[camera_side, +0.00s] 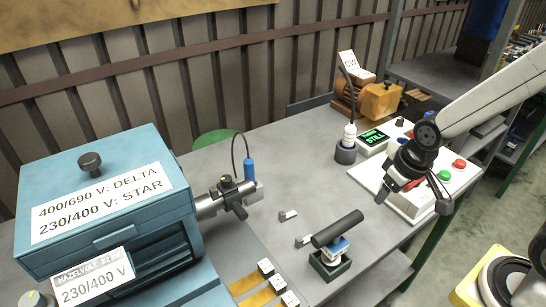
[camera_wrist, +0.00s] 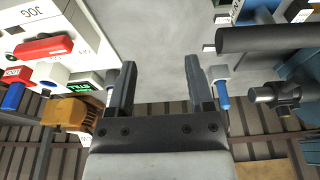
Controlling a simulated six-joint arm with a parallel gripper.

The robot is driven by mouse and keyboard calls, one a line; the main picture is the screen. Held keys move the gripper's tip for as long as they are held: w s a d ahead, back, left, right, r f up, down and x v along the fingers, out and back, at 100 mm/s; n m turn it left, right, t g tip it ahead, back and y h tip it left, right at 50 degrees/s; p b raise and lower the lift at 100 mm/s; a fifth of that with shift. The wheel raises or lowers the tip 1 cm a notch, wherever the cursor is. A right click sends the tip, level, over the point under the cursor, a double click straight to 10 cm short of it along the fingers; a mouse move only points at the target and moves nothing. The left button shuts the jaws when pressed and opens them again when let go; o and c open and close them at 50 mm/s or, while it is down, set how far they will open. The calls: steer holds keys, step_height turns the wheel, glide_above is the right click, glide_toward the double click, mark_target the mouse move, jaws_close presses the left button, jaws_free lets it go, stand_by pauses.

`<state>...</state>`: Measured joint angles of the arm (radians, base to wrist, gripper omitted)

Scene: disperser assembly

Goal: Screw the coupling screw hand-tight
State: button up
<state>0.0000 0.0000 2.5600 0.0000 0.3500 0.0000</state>
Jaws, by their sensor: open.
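The dark coupling (camera_side: 236,196) sits on the grey shaft (camera_side: 208,205) that comes out of the teal motor housing (camera_side: 105,190). Dark screw-like parts stick out of the coupling, but I cannot tell which is the coupling screw or how far in it sits. The coupling also shows at the right of the wrist view (camera_wrist: 284,94). My gripper (camera_side: 393,187) is above the control panel, well to the right of the coupling. In the wrist view its two fingers (camera_wrist: 160,84) are apart, with only bare bench between them.
The control panel (camera_side: 403,203) has red and green buttons and a small display (camera_side: 373,138). A black-handled tool (camera_side: 337,229) rests in a dark stand between my gripper and the coupling. A blue sensor (camera_side: 249,169) stands beside the coupling. The bench middle (camera_side: 290,180) is mostly clear.

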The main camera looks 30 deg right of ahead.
steer(key=shift+o, duration=0.3)
step_height(320, 180, up, 8)
steer(key=n+g, duration=0.2)
steer(key=n, duration=1.3)
glide_above(226, 178)
steer(key=d, duration=0.1)
steer(key=shift+r, duration=0.15)
steer(key=shift+a+r+n+g, duration=0.15)
steer(key=shift+a+n+g, duration=0.15)
steer(key=shift+a+n, duration=0.2)
steer(key=shift+f, duration=3.9)
